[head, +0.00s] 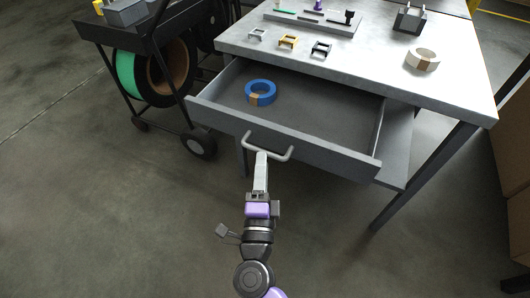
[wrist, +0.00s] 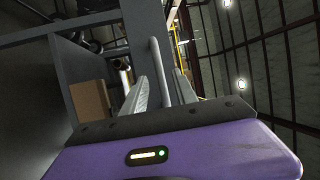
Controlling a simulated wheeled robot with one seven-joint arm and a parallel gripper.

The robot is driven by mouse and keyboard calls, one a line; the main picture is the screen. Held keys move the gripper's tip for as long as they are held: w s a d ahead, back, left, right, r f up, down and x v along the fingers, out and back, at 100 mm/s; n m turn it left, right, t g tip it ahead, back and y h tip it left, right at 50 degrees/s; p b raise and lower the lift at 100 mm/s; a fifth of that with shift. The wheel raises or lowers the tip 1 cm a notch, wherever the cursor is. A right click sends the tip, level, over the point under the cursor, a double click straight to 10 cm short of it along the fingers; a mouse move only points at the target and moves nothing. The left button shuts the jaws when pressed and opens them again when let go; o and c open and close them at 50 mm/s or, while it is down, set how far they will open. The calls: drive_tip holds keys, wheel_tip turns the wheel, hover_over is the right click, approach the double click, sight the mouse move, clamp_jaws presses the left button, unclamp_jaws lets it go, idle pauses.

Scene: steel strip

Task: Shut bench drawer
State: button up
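The grey bench drawer (head: 318,122) is pulled well out from under the steel-topped bench. Its bar handle (head: 266,148) is on the middle of the drawer front. My gripper (head: 261,156) points at the drawer front, with its fingertips at the handle. In the wrist view, the pale handle bar (wrist: 157,65) shows between my two fingers (wrist: 160,88). A dark gap shows beside the bar, so the fingers look open around it. Whether one finger touches the bar is unclear. A blue tape roll (head: 260,92) lies inside the drawer at the left.
The bench top (head: 385,62) holds small clamp-like parts, a tool tray (head: 312,17) and a white tape roll (head: 422,60). A black cart (head: 150,45) with spools stands left of the drawer. Cardboard boxes (head: 512,130) are at the right edge. The floor in front is clear.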

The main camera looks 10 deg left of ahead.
sight(263, 150)
drive_tip(key=shift+w+a+r, duration=0.1)
drive_tip(key=shift+w+r, duration=0.15)
drive_tip(key=shift+w, duration=0.85)
drive_tip(key=shift+w+a+r, duration=0.1)
drive_tip(key=shift+w+r, duration=0.1)
drive_tip(key=shift+w, duration=0.85)
drive_tip(key=shift+c, duration=0.2)
clamp_jaws()
